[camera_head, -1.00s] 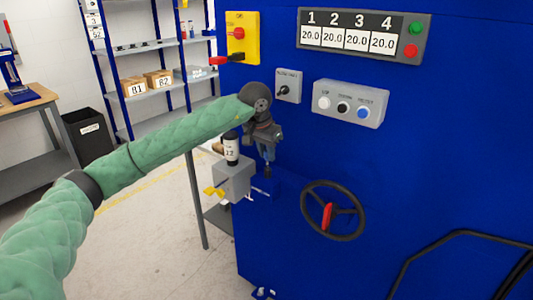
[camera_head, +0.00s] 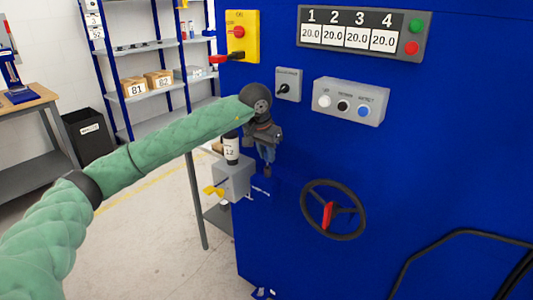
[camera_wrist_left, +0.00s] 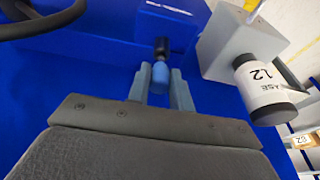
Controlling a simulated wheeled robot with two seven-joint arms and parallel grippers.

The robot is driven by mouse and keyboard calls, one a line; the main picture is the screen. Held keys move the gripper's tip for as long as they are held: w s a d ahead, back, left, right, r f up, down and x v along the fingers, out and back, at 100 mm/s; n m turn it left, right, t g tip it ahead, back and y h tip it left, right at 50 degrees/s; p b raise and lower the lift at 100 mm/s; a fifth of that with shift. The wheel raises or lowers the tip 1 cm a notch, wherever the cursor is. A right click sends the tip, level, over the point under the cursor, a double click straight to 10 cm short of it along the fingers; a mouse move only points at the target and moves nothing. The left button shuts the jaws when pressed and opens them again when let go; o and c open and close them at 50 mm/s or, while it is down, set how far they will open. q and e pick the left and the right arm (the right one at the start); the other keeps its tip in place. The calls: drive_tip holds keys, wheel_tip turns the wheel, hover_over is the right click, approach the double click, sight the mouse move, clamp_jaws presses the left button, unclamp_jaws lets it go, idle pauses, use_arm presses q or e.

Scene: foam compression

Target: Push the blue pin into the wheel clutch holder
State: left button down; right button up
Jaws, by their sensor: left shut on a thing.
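My left gripper (camera_head: 267,168) hangs at the end of the green-sleeved arm, close to the left part of the blue machine front. In the left wrist view its two fingers (camera_wrist_left: 160,92) are shut on the blue pin (camera_wrist_left: 160,76). The pin has a black end that points away from the gripper, towards a blue block with a white label (camera_wrist_left: 168,10). I cannot tell whether the pin touches that block, or whether the block is the clutch holder. The black handwheel (camera_head: 333,210) with a red handle is on the machine to the right. My right gripper is not in view.
A grey box (camera_head: 232,180) with a yellow lever and a labelled black-and-white bottle (camera_head: 231,150) stands just left of the gripper. Above are a grey switch box (camera_head: 289,84) and a button panel (camera_head: 350,102). A black cable (camera_head: 440,240) runs at lower right.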

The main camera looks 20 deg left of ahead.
use_arm(q)
drive_tip(key=shift+f+b, duration=1.1)
drive_tip(key=shift+f, duration=0.1)
drive_tip(key=c, duration=1.2)
unclamp_jaws()
drive_tip(key=shift+o, duration=0.2)
drive_tip(key=shift+r, duration=0.2)
drive_tip(key=shift+r+p, duration=0.4)
drive_tip(key=shift+r, duration=2.35)
